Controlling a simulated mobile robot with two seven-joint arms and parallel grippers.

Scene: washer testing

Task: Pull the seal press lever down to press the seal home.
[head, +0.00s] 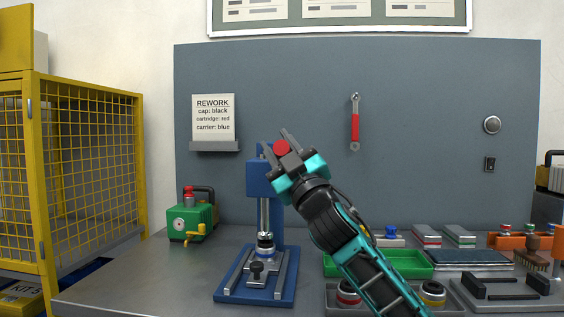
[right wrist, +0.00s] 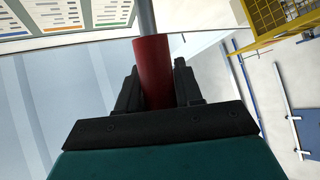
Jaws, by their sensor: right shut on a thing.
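The blue seal press (head: 276,212) stands on the bench left of centre. Its lever has a red grip (head: 281,148), high beside the press head. My right gripper (head: 274,143) is at the top of the press, with its fingers around the red grip. The right wrist view shows the red grip (right wrist: 153,72) between the two dark fingers, with a grey rod running on from it. A round part with a dark top (head: 265,243) sits under the press ram on the press base. The lever's joint is partly hidden by the gripper. My left gripper is not in view.
A green machine (head: 191,219) stands left of the press, and a yellow mesh cage (head: 90,170) is further left. A green tray (head: 430,264) and several fixtures lie to the right, partly behind my right arm. Bare bench lies left of the press base.

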